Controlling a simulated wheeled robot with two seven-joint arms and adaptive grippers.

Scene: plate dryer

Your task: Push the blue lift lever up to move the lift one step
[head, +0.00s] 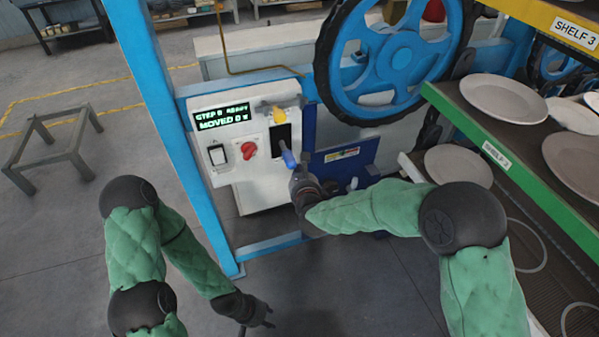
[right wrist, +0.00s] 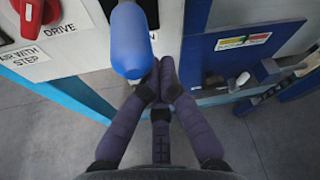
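The blue lift lever (head: 288,157) sticks out of a dark slot on the white control panel (head: 228,171). Its rounded blue handle (right wrist: 131,42) is large in the right wrist view. My right gripper (head: 297,178) is just below the lever handle. In the right wrist view its fingertips (right wrist: 160,68) are together with nothing between them, close under the handle; whether they touch it I cannot tell. My left gripper (head: 259,318) hangs low over the floor, away from the panel, its fingers spread and empty.
The panel has a green display (head: 222,117) reading "MOVED 0", a red knob (head: 249,149), a white switch (head: 217,155) and a yellow lever (head: 274,113). A blue handwheel (head: 402,55) stands behind. Plate shelves (head: 520,173) are at the right. A blue post (head: 168,100) stands left of the panel.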

